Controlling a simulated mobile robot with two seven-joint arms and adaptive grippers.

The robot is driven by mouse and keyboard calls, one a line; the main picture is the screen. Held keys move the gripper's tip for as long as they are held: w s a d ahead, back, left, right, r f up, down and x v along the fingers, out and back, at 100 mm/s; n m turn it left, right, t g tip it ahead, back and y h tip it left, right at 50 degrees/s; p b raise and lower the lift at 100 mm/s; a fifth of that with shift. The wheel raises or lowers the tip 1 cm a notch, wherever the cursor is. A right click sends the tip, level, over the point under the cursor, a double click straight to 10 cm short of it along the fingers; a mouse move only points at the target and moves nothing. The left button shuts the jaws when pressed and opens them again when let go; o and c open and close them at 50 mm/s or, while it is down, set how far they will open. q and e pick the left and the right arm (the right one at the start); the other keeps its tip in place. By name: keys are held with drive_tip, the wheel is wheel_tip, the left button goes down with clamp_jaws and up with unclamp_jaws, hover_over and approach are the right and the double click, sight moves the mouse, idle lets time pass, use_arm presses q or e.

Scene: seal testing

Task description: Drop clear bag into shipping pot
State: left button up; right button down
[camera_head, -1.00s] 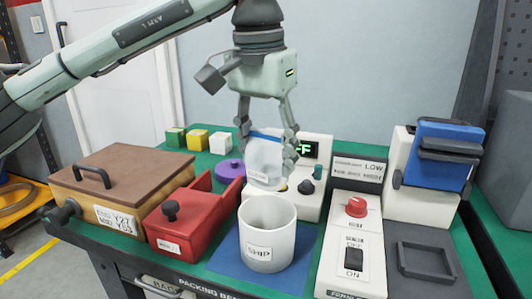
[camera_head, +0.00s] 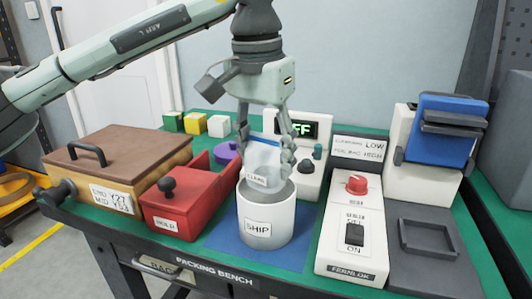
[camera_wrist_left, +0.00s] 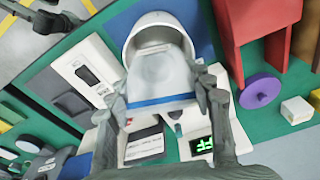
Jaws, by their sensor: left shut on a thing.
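My left gripper (camera_head: 266,146) is shut on the clear bag (camera_head: 262,165), a pale translucent pouch with a blue band along its top. The bag hangs upright, its small label facing the head camera. The white shipping pot (camera_head: 266,222), marked SHIP, stands on a blue mat. The bag's lower end is at the pot's mouth; whether it is below the rim I cannot tell. In the left wrist view the bag (camera_wrist_left: 160,76) lies between the fingers and overlaps the pot's opening (camera_wrist_left: 150,27). My right gripper is not in view.
A red box (camera_head: 181,212) and a brown-lidded box (camera_head: 115,172) stand left of the pot. A white switch unit (camera_head: 352,235) with a red knob stands close on its right. Behind are a display unit (camera_head: 298,128) and a blue-topped device (camera_head: 440,140).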

use_arm(q)
drive_tip(key=shift+f, duration=0.15)
idle(0.5)
drive_tip(key=shift+f+b, duration=0.6)
drive_tip(key=shift+f, duration=0.1)
drive_tip(key=shift+r, duration=0.15)
idle(0.3)
drive_tip(key=o, duration=1.2)
drive_tip(key=shift+r, duration=0.1)
